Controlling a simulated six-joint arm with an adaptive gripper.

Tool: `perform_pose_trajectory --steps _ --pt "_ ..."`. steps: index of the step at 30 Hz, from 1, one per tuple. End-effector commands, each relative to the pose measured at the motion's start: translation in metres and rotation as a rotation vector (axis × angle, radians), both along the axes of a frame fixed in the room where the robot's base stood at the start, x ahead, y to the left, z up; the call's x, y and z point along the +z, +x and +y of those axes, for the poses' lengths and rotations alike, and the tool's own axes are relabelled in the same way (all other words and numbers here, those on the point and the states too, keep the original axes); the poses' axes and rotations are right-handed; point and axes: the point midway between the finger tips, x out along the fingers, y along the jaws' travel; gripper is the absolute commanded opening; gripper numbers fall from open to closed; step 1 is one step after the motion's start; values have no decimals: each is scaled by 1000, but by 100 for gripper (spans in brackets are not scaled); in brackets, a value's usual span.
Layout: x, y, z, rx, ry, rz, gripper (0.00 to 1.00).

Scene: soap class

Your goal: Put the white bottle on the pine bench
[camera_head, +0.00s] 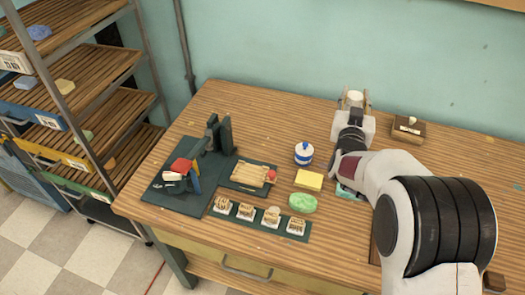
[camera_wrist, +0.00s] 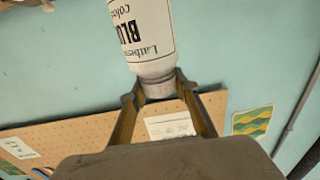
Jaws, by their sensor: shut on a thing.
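My gripper (camera_head: 354,103) is shut on the white bottle (camera_wrist: 142,30), shown close up in the wrist view. The bottle has a printed label that reads upside down there, and its narrow end sits between the fingers (camera_wrist: 157,92). In the head view my arm mostly hides the bottle; only a pale bit shows between the fingers near the back wall. The wooden bench (camera_head: 290,108) has a striped grain and fills the middle of the head view. I cannot tell from the head view how high the bottle is above the bench.
A dark mat with a stamping tool (camera_head: 225,134) lies left. A small wooden box (camera_head: 408,129) stands right. The back-left bench top is clear.

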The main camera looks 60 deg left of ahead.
Motion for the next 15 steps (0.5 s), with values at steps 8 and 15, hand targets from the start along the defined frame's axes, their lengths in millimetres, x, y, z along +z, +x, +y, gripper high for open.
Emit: perform_pose_trajectory --steps 8,15 --pt "-7 -17 10 76 3 -3 0" --pt "-8 -19 11 84 4 -2 0"
